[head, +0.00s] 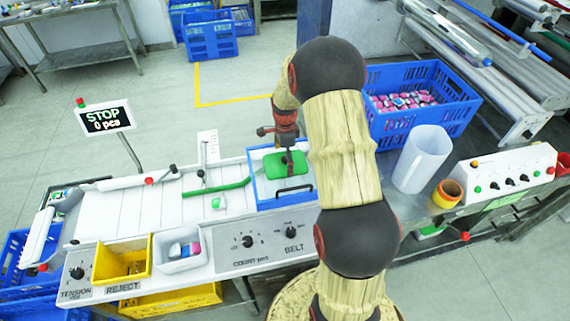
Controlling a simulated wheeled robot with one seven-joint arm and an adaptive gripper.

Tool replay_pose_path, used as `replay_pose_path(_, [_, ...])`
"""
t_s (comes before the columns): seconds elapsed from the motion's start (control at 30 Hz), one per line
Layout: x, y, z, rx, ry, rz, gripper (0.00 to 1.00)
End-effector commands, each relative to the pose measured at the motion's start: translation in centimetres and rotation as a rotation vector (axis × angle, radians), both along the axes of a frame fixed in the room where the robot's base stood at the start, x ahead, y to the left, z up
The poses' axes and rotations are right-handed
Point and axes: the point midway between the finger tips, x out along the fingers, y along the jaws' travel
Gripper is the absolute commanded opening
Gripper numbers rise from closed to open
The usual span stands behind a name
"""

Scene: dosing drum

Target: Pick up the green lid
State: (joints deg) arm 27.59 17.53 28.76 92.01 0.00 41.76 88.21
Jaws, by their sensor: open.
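The green lid (293,169) is a flat green plate lying on the white and blue box at the right end of the conveyor. A dark upright piece stands at its middle; I cannot tell if it is a knob on the lid or part of my gripper. My gripper (285,141) is open, at the lid's far side and just above it in the picture. Its fingertips are small and partly unclear, and I cannot tell whether they touch the lid. My arm hides the area to the right of the box.
A blue crate (438,107) of colourful pieces, a white jug (423,158) and an orange-rimmed cup (447,193) stand to the right of my arm. A STOP display (104,117) stands left. A yellow bin (122,262) is at the front left.

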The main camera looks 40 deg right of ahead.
Motion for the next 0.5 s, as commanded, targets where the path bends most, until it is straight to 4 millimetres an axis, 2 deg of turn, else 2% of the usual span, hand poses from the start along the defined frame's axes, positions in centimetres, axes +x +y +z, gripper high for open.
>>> replay_pose_path(0.17, [0.05, -0.02, 0.1, 0.0, -0.001, 0.0, 0.99])
replay_pose_path(0.5, [0.04, -0.02, 0.11, 0.0, -0.001, 0.0, 0.8])
